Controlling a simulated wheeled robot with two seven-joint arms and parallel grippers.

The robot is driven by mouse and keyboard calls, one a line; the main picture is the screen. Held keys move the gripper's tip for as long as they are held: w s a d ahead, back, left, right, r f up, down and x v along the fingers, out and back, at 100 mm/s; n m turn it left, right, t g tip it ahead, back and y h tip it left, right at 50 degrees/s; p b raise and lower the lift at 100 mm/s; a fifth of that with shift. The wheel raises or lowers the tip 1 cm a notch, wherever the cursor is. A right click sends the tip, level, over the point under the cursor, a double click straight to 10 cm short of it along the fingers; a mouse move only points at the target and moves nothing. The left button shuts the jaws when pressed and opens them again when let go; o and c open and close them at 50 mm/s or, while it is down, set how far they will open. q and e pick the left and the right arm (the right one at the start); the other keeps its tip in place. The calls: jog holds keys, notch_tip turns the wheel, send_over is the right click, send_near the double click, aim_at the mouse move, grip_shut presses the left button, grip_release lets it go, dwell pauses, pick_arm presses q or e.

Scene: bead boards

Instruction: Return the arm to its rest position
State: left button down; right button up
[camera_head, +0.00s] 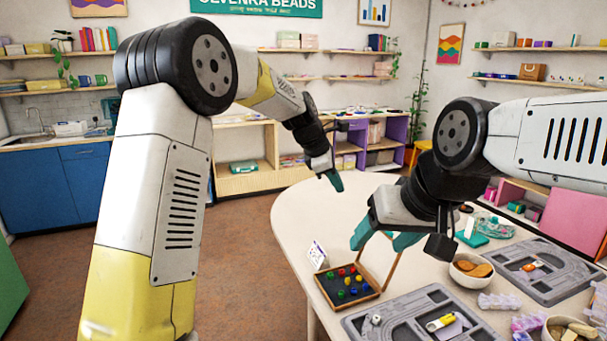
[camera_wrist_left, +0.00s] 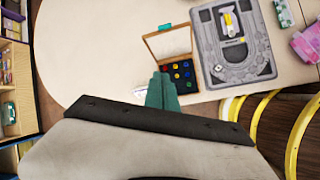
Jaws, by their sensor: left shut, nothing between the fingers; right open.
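My left arm comes in from the left and reaches across the upper middle of the head view. My left gripper (camera_head: 333,180) is shut and empty, its teal fingertips pointing down above the far left part of the pale table (camera_head: 300,215). In the left wrist view its teal fingers (camera_wrist_left: 162,92) are closed together, overlapping the near edge of the bead box from this angle. My right gripper (camera_head: 383,240) is open and empty, its teal fingers apart above the table behind the bead box.
An open bead box (camera_head: 345,290) with coloured beads stands near the table's left edge beside a small white card (camera_head: 318,254). Grey bead boards (camera_head: 425,315) (camera_head: 535,270) and a bowl (camera_head: 470,272) lie to the right. The table's far left part is clear.

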pick_arm(q)
jog(key=s+a+r+m+t, duration=0.1)
jog(key=s+a+r+m, duration=0.5)
jog(key=s+a, duration=0.4)
jog(key=s+a+f+m+t+y, duration=0.1)
jog(key=s+a+m, duration=0.4)
jog(key=s+a, duration=0.3)
jog(key=s+a+f+m+y, duration=0.1)
jog(key=s+a+m, duration=0.5)
jog(key=s, duration=0.8)
jog(key=shift+s+a+f+t+y, duration=0.2)
jog(key=shift+a+t+y, duration=0.3)
jog(key=shift+a, duration=0.4)
